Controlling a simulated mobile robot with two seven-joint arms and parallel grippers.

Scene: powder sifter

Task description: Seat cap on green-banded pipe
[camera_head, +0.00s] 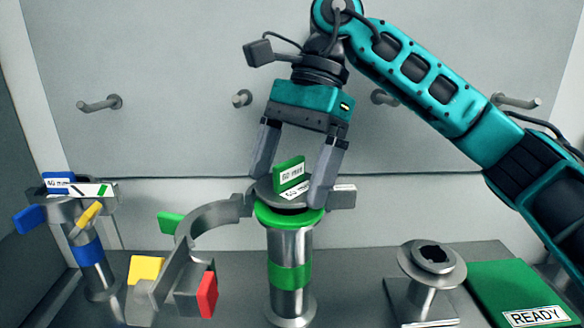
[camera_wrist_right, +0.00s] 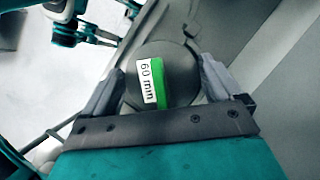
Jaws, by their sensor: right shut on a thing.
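The green-banded pipe (camera_head: 290,276) stands upright in the middle of the head view, with a green collar (camera_head: 268,216) near its top. My right gripper (camera_head: 290,189) comes down from above with its fingers on both sides of a round grey cap (camera_head: 264,189). The cap also shows between the fingers in the right wrist view (camera_wrist_right: 178,62).
A curved grey clamp (camera_head: 208,216) with a red tab and a yellow tab is left of the pipe. A blue-banded pipe (camera_head: 88,252) stands far left. A metal flanged stand (camera_head: 432,258) and a green READY pad (camera_head: 510,290) are right. Wall pegs (camera_head: 100,104) are behind.

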